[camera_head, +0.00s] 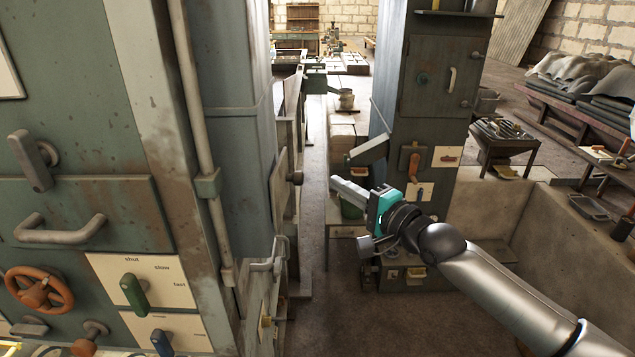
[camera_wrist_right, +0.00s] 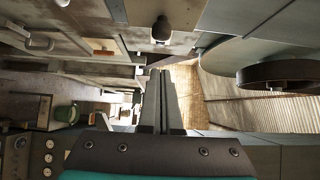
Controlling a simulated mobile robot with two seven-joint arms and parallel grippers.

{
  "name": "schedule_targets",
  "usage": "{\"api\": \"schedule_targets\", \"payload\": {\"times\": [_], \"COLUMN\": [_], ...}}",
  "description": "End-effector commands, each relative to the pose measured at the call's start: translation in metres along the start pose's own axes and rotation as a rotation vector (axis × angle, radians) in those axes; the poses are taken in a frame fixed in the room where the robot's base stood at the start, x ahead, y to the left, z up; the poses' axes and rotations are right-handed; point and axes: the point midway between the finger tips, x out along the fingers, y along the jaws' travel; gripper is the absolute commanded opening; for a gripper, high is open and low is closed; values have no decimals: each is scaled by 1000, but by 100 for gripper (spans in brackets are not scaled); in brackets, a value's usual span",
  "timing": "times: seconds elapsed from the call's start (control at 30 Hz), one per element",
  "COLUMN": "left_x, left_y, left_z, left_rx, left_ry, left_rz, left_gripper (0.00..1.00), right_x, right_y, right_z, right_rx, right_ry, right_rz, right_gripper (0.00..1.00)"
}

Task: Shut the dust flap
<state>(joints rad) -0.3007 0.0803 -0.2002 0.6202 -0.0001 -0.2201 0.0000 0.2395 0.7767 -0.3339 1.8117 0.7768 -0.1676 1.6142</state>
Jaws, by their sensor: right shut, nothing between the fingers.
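My right gripper (camera_head: 340,183) reaches in from the right over the aisle, its fingers together and empty. The shut fingers (camera_wrist_right: 162,74) also show in the right wrist view. A narrow panel (camera_head: 280,190) with a round knob (camera_head: 295,178) stands seen nearly edge-on at the left side of the aisle; it may be the dust flap, but I cannot tell for certain. My gripper is right of this knob and looks apart from it. In the right wrist view a dark knob (camera_wrist_right: 162,29) on a panel is ahead of the fingertips. My left gripper is out of view.
A green-grey cabinet (camera_head: 85,205) with handles, an orange wheel (camera_head: 40,288) and a green lever (camera_head: 134,291) fills the left. A grey cabinet (camera_head: 432,80) stands behind my right arm. A dark wheel (camera_wrist_right: 287,72) is at the wrist view's right. The aisle floor (camera_head: 335,295) is free.

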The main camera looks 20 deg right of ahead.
Motion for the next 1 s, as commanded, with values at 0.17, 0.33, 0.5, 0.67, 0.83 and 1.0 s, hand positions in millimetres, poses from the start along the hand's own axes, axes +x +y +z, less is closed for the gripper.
{"api": "schedule_targets", "payload": {"times": [0.17,0.33,0.5,0.67,0.83,1.0], "left_x": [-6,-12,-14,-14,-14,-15], "left_y": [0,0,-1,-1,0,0], "left_z": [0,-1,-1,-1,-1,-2], "left_rx": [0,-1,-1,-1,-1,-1], "left_ry": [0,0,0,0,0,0], "left_rz": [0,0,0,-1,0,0], "left_gripper": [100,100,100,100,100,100], "right_x": [20,33,39,40,40,44], "right_y": [-2,-2,-1,0,0,-1], "right_z": [9,21,28,29,29,31], "right_rx": [4,1,0,-1,-1,2], "right_ry": [-2,-2,-2,-2,-2,-1], "right_rz": [-3,-1,0,0,0,-1], "right_gripper": [0,0,0,0,0,0]}}
